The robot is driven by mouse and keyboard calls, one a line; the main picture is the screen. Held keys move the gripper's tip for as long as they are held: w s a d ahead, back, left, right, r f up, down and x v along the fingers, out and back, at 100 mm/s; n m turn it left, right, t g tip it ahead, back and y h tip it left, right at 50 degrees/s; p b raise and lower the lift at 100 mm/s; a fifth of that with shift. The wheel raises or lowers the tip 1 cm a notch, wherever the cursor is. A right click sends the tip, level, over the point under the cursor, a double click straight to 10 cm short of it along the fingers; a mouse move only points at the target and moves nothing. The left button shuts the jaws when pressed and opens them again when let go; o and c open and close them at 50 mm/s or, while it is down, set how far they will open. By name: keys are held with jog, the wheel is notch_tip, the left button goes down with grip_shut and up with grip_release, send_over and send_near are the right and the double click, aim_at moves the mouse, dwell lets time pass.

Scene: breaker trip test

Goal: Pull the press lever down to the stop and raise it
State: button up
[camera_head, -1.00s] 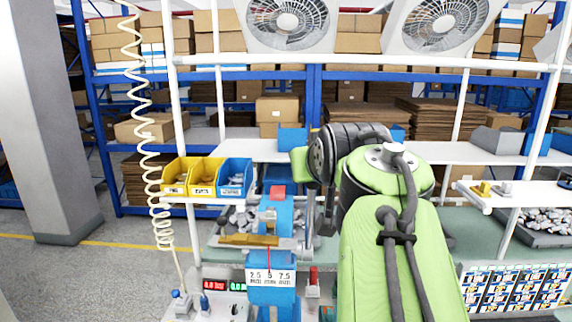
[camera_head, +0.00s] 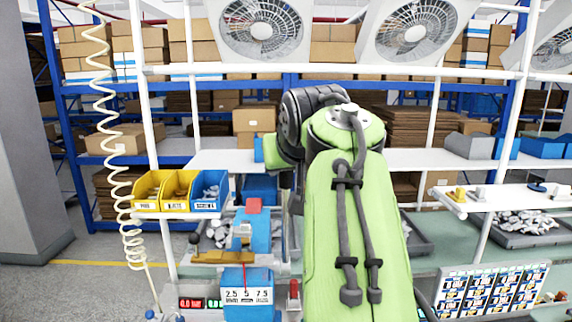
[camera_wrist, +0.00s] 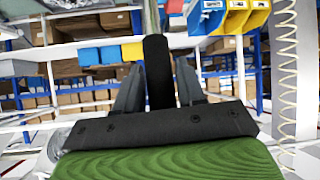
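The blue press (camera_head: 262,235) with a red top stands left of my arm in the head view, with a 2.5–5–7.5 scale card on its front. In the wrist view, the press lever (camera_wrist: 158,72) shows as a black cylindrical grip on a thin metal rod that leaves the top edge. My gripper (camera_wrist: 159,95) has one dark finger on each side of this grip, close against it, and appears shut on it. The wrist picture looks upside down against the head view. My arm hides most of the gripper and grip in the head view.
A brass-coloured bar (camera_head: 222,257) lies across the press front. A label board (camera_head: 492,290) and a grey parts tray (camera_head: 530,225) are on the right.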

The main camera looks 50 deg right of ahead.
jog(key=shift+o, duration=1.2)
jog(key=v, duration=1.5)
jog(key=shift+s+a+r, duration=0.15)
jog(key=shift+s+r, duration=0.05)
jog(key=shift+s, duration=0.05)
